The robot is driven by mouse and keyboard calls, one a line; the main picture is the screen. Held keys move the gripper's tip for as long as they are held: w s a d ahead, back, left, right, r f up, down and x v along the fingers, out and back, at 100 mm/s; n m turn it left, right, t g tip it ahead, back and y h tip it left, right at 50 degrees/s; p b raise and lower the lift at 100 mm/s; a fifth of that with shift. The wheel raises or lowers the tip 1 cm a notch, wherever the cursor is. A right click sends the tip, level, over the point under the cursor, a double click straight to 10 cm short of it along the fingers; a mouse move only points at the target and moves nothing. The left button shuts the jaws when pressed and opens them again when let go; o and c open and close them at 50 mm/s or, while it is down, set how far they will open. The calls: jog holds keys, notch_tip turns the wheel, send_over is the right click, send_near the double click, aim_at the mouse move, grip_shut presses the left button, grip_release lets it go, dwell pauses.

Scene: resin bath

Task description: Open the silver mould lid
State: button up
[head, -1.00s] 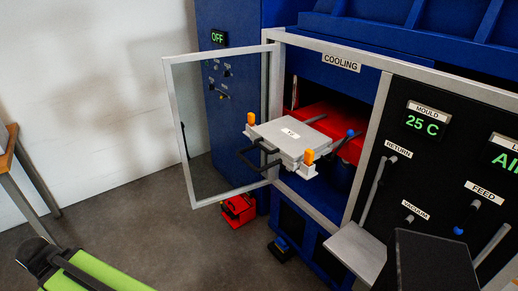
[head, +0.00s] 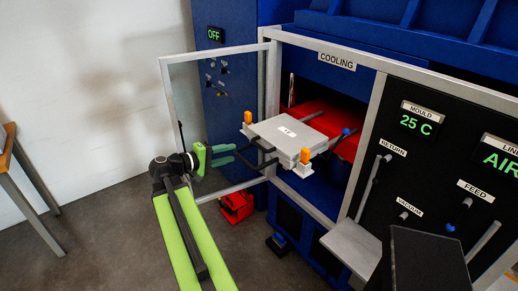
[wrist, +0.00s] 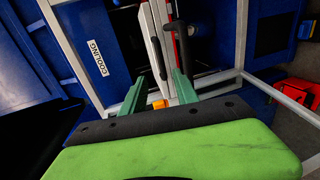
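The silver mould (head: 270,131) sits in the cooling bay opening, its flat silver lid (head: 305,133) on top with a small white label. Orange clamps stand at its left corner (head: 248,117) and front corner (head: 305,156). Dark bar handles (head: 266,165) stick out from its near left side. My gripper (head: 233,154) is just left of these handles, its green fingers apart and empty. In the wrist view, my gripper (wrist: 160,75) points at the mould edge, with a dark handle (wrist: 184,45) by the right finger; contact is unclear.
A silver-framed door (head: 180,105) stands open at the left of the bay, close to my arm. A red box (head: 237,206) lies on the floor below. A control panel (head: 425,160) with levers is at the right. A grey shelf (head: 350,243) juts out below it.

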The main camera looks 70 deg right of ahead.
aim_at(259, 147)
jog(key=b+x, duration=0.2)
jog(key=x, duration=1.2)
jog(key=shift+s+d+b, duration=0.2)
jog(key=shift+d+b, duration=0.15)
grip_shut()
jog(key=shift+a+f, duration=0.1)
dwell(0.4)
